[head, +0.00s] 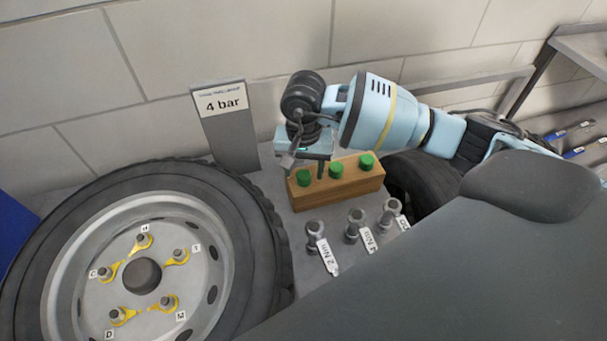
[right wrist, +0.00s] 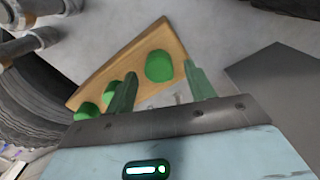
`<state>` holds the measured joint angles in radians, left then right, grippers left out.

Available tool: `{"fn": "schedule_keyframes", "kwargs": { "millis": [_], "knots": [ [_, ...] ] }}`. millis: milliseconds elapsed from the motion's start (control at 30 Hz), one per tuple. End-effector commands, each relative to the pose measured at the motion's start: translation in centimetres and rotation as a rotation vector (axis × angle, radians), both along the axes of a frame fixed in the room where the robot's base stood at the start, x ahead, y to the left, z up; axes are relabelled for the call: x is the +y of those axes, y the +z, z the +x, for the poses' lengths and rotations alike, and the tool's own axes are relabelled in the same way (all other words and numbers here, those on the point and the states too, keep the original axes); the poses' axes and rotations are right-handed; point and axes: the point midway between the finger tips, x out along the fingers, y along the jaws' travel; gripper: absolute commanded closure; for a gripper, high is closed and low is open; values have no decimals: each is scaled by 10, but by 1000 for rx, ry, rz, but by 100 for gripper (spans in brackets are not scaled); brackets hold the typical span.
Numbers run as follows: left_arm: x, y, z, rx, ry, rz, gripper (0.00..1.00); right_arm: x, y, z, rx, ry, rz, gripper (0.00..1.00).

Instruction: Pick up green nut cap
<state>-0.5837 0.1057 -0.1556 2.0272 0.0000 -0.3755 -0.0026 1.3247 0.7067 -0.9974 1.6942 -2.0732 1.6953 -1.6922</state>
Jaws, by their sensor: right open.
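Three green nut caps stand in a row on a wooden block: the left cap (head: 303,177), the middle cap (head: 336,170) and the right cap (head: 366,161). The wooden block (head: 345,190) lies on the grey surface. My right gripper (head: 290,160) is open and empty above and behind the block's left end. In the right wrist view, one green cap (right wrist: 159,66) shows beyond and between the open fingers (right wrist: 163,88), apart from them. The other two caps are at the left there, one partly hidden by a finger. My left gripper is not in view.
A wheel with a tyre (head: 265,235) lies at the left. A grey "4 bar" sign (head: 232,140) stands behind it near the wall. Several tagged wrench-like tools (head: 355,222) stand in front of the block. Another dark tyre (head: 410,180) is right of the block.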

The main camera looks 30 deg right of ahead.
Motion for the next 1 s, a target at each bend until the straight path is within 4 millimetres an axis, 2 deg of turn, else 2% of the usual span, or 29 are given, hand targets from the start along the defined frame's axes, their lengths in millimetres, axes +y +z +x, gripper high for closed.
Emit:
{"fn": "schedule_keyframes", "kwargs": {
  "millis": [300,633,1000],
  "knots": [
    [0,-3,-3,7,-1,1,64,0,-5,0,-1,1,1,47],
    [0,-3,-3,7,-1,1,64,0,-5,0,-1,1,1,90],
    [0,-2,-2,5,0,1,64,0,1,1,-3,0,0,92]
  ]
}}
